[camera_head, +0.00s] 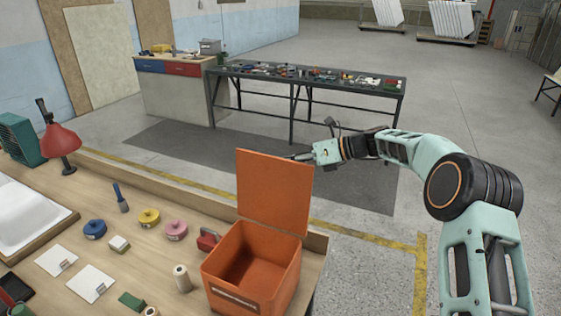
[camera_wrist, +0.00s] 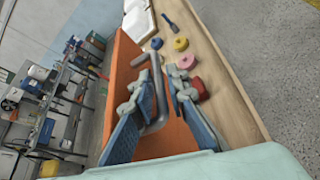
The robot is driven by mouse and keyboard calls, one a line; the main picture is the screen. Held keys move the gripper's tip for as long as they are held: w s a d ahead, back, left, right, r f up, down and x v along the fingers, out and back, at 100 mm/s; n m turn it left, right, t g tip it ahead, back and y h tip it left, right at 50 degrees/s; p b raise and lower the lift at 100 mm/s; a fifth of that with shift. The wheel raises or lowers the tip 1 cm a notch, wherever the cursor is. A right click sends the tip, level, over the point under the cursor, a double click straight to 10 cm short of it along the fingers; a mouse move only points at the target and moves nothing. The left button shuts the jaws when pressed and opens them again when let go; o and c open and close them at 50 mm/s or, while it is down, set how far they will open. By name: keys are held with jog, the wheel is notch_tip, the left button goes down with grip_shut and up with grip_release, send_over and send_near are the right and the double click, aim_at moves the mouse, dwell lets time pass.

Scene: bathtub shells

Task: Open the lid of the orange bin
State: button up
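The orange bin (camera_head: 283,285) stands at the front edge of the wooden bench. Its orange lid (camera_head: 274,192) is raised about upright, and the inside of the bin shows empty. My gripper (camera_head: 303,156) is at the lid's upper right edge in the head view, its fingertips partly hidden behind the lid. In the wrist view, my gripper (camera_wrist: 157,92) has its two blue fingers apart, with a bent grey handle (camera_wrist: 156,80) between them. The handle is on the orange lid (camera_wrist: 125,62). Whether a finger touches the handle is hard to tell.
The wooden bench (camera_head: 140,250) holds several tape rolls, a white roll (camera_head: 182,278), a red item (camera_head: 208,239) and a red lamp (camera_head: 61,140). A long table (camera_head: 310,78) with tools stands behind. Open floor lies to the right.

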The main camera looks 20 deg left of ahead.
jog(key=shift+r, duration=0.1)
jog(key=shift+d+r, duration=0.1)
jog(key=shift+d, duration=0.05)
jog(key=v, duration=1.1)
jog(key=shift+d, duration=0.35)
jog(key=shift+w, duration=0.1)
